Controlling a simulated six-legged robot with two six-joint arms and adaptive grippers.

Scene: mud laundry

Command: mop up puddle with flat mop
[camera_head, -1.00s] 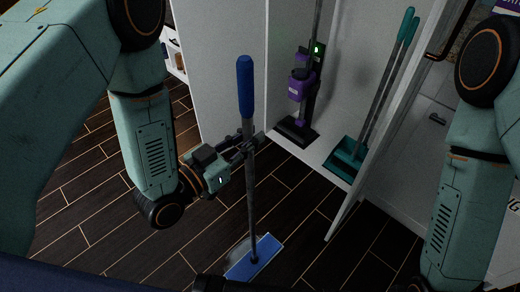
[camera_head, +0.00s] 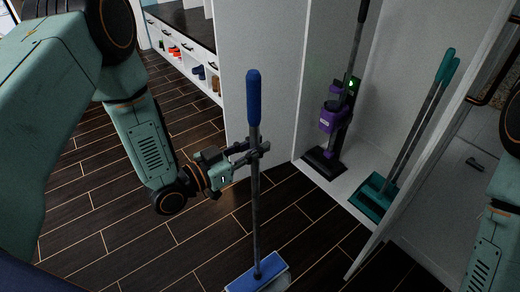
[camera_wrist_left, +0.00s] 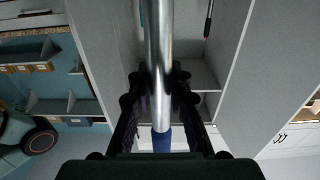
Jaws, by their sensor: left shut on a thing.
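The flat mop (camera_head: 256,195) has a blue grip on top, a grey pole and a flat blue and white head (camera_head: 262,274) low in the head view. It stands nearly upright. My left gripper (camera_head: 258,150) is shut on the pole just below the blue grip. The left wrist view shows the pole (camera_wrist_left: 160,60) between the fingers, with part of the blue grip below. My right gripper is out of view; only part of my right arm shows at the right edge. I cannot make out a puddle in these frames.
An open white closet holds a purple vacuum (camera_head: 334,118) and a teal dustpan set (camera_head: 375,195). Its open door (camera_head: 425,160) stands right of the mop. A low shelf with shoes (camera_head: 182,50) is at the back left. Dark plank floor left of the mop is clear.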

